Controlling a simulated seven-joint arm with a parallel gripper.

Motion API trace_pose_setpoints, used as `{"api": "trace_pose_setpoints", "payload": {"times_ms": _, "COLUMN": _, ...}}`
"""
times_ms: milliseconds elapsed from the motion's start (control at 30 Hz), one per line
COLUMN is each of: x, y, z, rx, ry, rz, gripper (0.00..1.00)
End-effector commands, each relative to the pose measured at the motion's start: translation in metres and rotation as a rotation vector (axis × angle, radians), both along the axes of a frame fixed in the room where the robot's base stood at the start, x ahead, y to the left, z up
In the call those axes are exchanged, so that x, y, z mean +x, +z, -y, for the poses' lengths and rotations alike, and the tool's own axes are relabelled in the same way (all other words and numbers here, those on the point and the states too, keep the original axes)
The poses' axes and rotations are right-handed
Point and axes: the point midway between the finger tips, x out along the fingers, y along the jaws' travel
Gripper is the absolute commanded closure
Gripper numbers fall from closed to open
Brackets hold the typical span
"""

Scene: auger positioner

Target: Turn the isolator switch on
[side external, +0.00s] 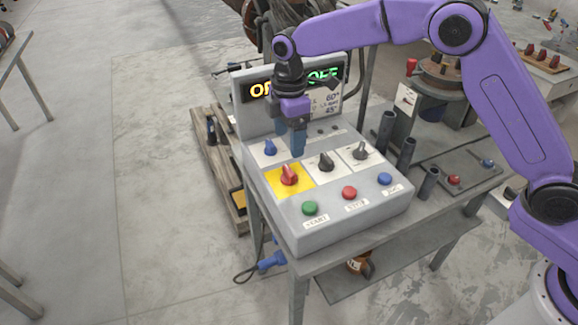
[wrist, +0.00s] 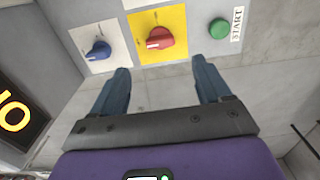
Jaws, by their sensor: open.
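The red rotary switch (side external: 289,175) sits on a yellow plate (side external: 305,184) on the grey control box, and I take it to be the isolator. In the wrist view the red switch (wrist: 159,38) lies just beyond my fingertips, roughly centred between them. My gripper (side external: 290,150) points down above the box, behind and above the red switch. Its blue fingers are apart with nothing between them, also in the wrist view (wrist: 161,66). They do not appear to touch the switch. The switch's exact pointer setting is hard to read.
A blue knob (side external: 270,148), a black knob (side external: 326,162) and a grey knob (side external: 360,151) surround the switch. Green (side external: 309,208), red (side external: 349,192) and blue (side external: 385,179) buttons line the front. A display (side external: 260,89), partly hidden by my arm, stands behind.

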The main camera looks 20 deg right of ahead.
Motion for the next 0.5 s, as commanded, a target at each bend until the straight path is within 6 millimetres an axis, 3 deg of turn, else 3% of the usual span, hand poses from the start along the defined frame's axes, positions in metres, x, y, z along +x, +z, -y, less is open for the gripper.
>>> {"api": "trace_pose_setpoints", "payload": {"times_ms": 300, "x": -0.001, "y": -0.060, "z": 0.001, "rx": -0.002, "ry": -0.001, "rz": -0.004, "gripper": 0.23}}
{"api": "trace_pose_setpoints", "payload": {"times_ms": 500, "x": -0.001, "y": -0.086, "z": 0.000, "rx": -0.001, "ry": -0.001, "rz": -0.002, "gripper": 0.23}}
